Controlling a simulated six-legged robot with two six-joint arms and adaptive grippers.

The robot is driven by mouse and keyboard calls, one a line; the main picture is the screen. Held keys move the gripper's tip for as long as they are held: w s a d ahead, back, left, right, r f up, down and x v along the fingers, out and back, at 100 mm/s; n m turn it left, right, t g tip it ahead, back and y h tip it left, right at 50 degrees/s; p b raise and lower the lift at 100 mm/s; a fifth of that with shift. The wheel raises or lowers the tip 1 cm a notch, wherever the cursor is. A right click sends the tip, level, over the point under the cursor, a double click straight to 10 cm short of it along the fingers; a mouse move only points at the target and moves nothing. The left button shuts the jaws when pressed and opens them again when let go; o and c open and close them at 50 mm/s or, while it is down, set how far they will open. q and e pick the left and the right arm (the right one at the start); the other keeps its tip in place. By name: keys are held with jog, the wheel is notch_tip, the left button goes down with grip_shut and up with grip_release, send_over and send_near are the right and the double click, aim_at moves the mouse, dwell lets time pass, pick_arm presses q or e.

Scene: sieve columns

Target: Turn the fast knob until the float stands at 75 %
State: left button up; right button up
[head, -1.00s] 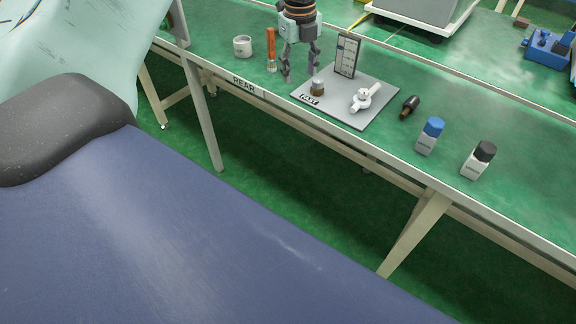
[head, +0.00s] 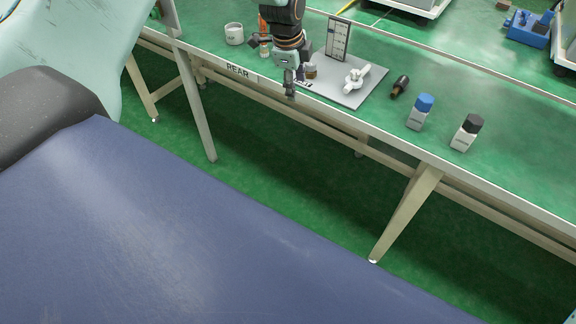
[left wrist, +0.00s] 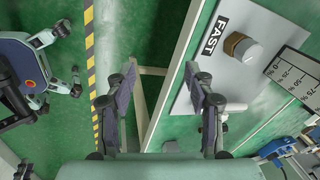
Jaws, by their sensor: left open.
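I cannot make out the float's height. My left gripper (head: 290,85) is open and empty, at the table's front edge, just left of the knob and apart from it. My right gripper is not in view.
A white valve (head: 356,77) sits on the plate right of the knob. A black-handled object (head: 399,86), a blue-capped bottle (head: 420,112) and a black-capped bottle (head: 466,132) stand farther right. A white cup (head: 234,34) and an orange-handled tool (head: 264,46) are at left.

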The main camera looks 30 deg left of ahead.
pick_arm(q)
jog(key=s+d+f+n, duration=0.3)
jog(key=s+f+n, duration=0.2)
jog(key=s+f, duration=0.1)
jog(key=s+d+f+n, duration=0.4)
jog(key=s+f+n, duration=0.2)
jog(key=s+f, duration=0.1)
jog(key=shift+s+t, duration=0.4)
jog(key=shift+s, duration=0.3)
jog(key=shift+d, duration=0.1)
jog(key=s+d+f+n+g, duration=0.1)
jog(key=s+f+n, duration=0.1)
jog(key=s, duration=1.2)
jog(key=s+d+f+n+g, duration=0.1)
jog(key=s+d+n+g, duration=0.1)
jog(key=s, duration=1.1)
jog(key=shift+s+f+n+g, duration=0.3)
jog(key=shift+s+f+n, duration=0.05)
jog(key=shift+n, duration=0.25)
jog(key=shift+d, duration=0.1)
dwell(2.5)
